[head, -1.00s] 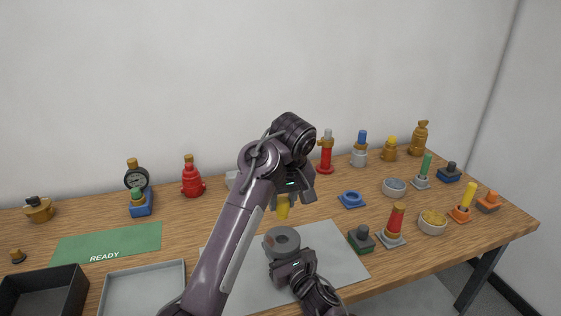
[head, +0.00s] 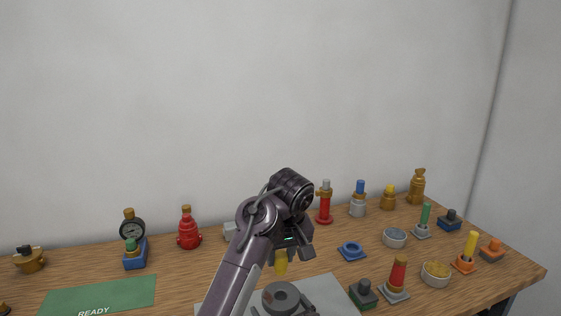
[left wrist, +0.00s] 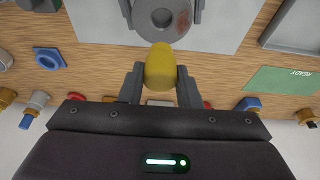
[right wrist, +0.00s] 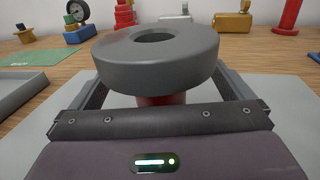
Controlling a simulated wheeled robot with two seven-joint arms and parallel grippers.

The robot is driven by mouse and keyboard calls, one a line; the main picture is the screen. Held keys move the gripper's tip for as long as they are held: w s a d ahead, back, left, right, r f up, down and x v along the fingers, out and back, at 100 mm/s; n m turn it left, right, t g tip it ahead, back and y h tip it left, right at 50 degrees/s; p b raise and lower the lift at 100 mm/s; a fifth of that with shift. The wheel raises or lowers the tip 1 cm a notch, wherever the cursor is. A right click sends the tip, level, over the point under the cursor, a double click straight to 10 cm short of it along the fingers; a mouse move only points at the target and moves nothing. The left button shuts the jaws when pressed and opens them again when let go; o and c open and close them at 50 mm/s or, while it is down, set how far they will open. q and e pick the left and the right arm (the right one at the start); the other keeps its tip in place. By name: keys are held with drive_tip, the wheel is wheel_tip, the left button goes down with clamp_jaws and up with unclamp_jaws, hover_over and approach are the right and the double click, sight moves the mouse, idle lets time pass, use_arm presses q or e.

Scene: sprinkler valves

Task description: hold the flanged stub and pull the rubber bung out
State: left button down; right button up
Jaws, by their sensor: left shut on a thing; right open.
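The flanged stub (head: 287,298) shows a grey round flange with an open hole and a reddish patch on top. The right wrist view shows the flange (right wrist: 157,62) from the side, with a red body (right wrist: 160,100) under it. My right gripper (right wrist: 160,92) is open, its fingers on either side of the stub. My left gripper (left wrist: 160,78) is shut on the yellow rubber bung (left wrist: 161,67), which also shows in the head view (head: 281,264). The bung is out of the hole and held apart from the stub. Most of the right gripper is cut off in the head view.
A light grey mat (head: 335,292) lies under the stub. A green READY mat (head: 100,295) is at the left.

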drive_tip(key=v, duration=1)
drive_tip(key=shift+s+d, duration=0.15)
drive_tip(key=shift+s, duration=0.1)
